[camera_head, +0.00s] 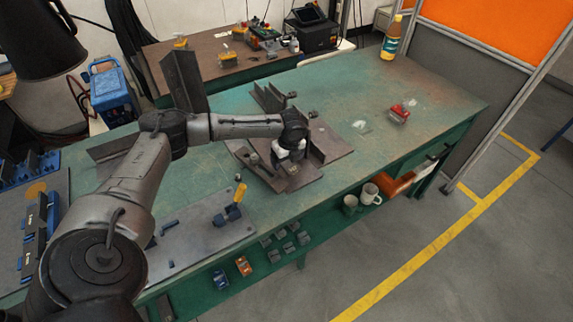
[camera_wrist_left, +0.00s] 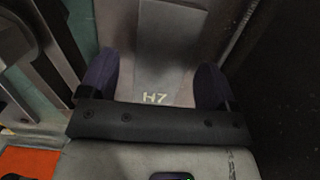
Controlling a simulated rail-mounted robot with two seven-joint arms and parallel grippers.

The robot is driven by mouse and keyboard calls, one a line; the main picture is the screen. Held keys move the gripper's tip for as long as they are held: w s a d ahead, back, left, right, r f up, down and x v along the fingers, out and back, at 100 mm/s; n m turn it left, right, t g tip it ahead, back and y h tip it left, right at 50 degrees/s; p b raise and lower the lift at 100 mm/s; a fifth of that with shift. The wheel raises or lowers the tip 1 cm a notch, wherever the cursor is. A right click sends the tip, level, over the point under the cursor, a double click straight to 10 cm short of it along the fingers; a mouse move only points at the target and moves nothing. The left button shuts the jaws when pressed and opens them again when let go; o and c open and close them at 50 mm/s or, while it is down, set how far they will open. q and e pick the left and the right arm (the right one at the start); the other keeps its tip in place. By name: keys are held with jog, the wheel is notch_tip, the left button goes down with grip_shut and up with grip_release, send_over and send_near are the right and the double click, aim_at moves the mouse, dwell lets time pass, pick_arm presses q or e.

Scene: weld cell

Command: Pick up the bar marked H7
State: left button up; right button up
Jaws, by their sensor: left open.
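The bar marked H7 (camera_wrist_left: 168,45) is a flat grey piece in the left wrist view, with the pale mark "H7" near its lower end. It runs up the picture between the two dark fingertips of my left gripper (camera_wrist_left: 153,82). A gap shows on each side of the bar, so the jaws are open around or just above it; I cannot tell the height. In the head view my left gripper (camera_head: 289,160) points down over the dark metal plate (camera_head: 262,172) on the green table and hides most of the bar. My right gripper is not in view.
Upright metal angles (camera_head: 327,143) stand close beside the left gripper on the green table (camera_head: 340,100). A red clamp-like item (camera_head: 399,112) and a yellow bottle (camera_head: 391,38) are farther right. The table's right part is mostly clear.

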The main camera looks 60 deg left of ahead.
pick_arm(q)
jog(key=shift+f, duration=0.15)
jog(key=c, duration=1.4)
jog(key=shift+c, duration=0.2)
